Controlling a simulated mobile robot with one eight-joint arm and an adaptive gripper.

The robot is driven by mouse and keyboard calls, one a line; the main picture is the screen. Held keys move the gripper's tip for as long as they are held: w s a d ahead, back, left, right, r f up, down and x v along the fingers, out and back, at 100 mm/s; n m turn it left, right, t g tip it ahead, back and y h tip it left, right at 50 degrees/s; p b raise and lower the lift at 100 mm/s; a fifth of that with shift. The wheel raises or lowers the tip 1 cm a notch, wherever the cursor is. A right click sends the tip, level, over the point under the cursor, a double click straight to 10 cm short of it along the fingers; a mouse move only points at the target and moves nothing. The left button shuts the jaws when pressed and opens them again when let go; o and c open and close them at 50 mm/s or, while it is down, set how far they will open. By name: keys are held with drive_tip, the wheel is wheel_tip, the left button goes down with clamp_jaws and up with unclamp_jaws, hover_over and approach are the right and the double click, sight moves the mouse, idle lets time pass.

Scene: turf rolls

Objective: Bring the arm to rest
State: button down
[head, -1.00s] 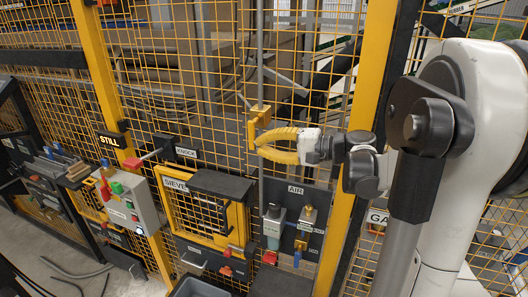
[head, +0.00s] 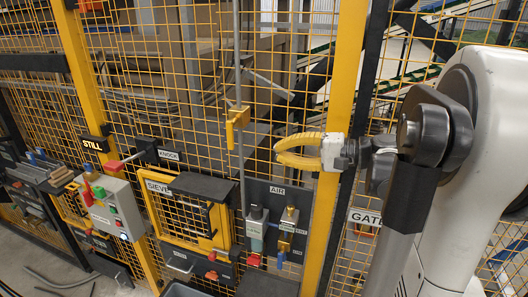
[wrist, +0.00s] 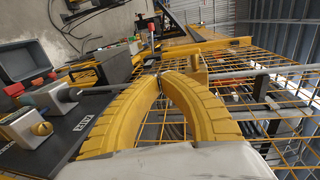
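My gripper (head: 278,151) is in front of the yellow mesh fence, its two curved yellow fingers pointing left. In the wrist view the fingers (wrist: 163,77) arch together and their tips meet, with nothing seen held between them. A yellow bracket handle (head: 237,125) on an upright grey rod (head: 239,70) is to the left of the fingertips, with a gap between in the head view. My arm reaches in from the right.
Below the gripper is the AIR panel (head: 283,212) with valves. Left of it are the SIEVE hatch (head: 186,215), the KNOCK lever (head: 124,161) and a grey button box (head: 108,208). A yellow post (head: 345,90) stands close behind the gripper; a GATE sign (head: 364,218) is to its right.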

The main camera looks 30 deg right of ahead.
drive_tip(key=s+a+f+n+g+h+b, duration=0.2)
drive_tip(key=s+a+f+g+b, duration=0.1)
drive_tip(key=a+f+b, duration=0.65)
drive_tip(key=s+a+f+n+g+h+b, duration=0.1)
drive_tip(key=s+a+f+g+h+b, duration=0.3)
drive_tip(key=f, duration=0.9)
drive_tip(key=s+a+f+n+h+b, duration=0.2)
drive_tip(key=s+f+n+b, duration=0.1)
drive_tip(key=f+b, duration=0.4)
drive_tip(key=s+a+f+n+t+h+b, duration=0.1)
drive_tip(key=s+a+f+n+h+b, duration=0.1)
drive_tip(key=f+b, duration=0.5)
wheel_tip(320, 180, down, 4)
drive_tip(key=s+a+n, duration=0.1)
drive_tip(key=s+n, duration=0.1)
drive_tip(key=shift+s+a, duration=0.35)
